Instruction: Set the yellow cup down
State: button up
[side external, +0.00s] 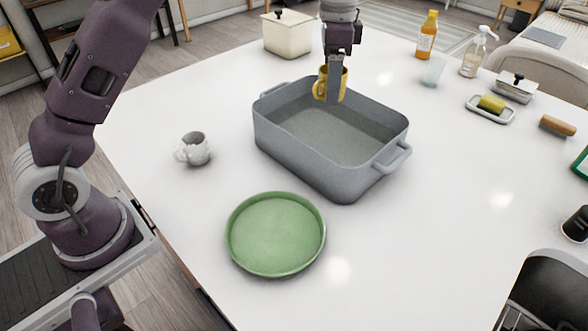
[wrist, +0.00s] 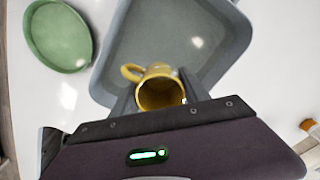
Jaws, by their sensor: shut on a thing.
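The yellow cup (side external: 321,86) is held in my gripper (side external: 335,92) over the far side of the grey basin in the side external view. My gripper points down and is shut on the cup. In the wrist view the yellow cup (wrist: 160,90) sits between the fingers, its opening towards the camera and its handle to the left. I cannot tell the exact height of the cup above the basin.
A cream canister (side external: 287,36) is behind. Bottles, a clear glass (side external: 433,70) and a dish with a sponge (side external: 491,106) stand at the right.

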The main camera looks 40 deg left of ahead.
jog(key=s+d+f+m, duration=0.1)
jog(key=s+d+m, duration=0.3)
jog(key=s+d, duration=0.55)
jog(key=m, duration=0.5)
send_over(289, 246)
notch_tip(289, 246, down, 5)
notch_tip(289, 246, down, 8)
jog(key=shift+r, duration=0.25)
jog(key=shift+f, duration=0.15)
jog(key=o, duration=1.4)
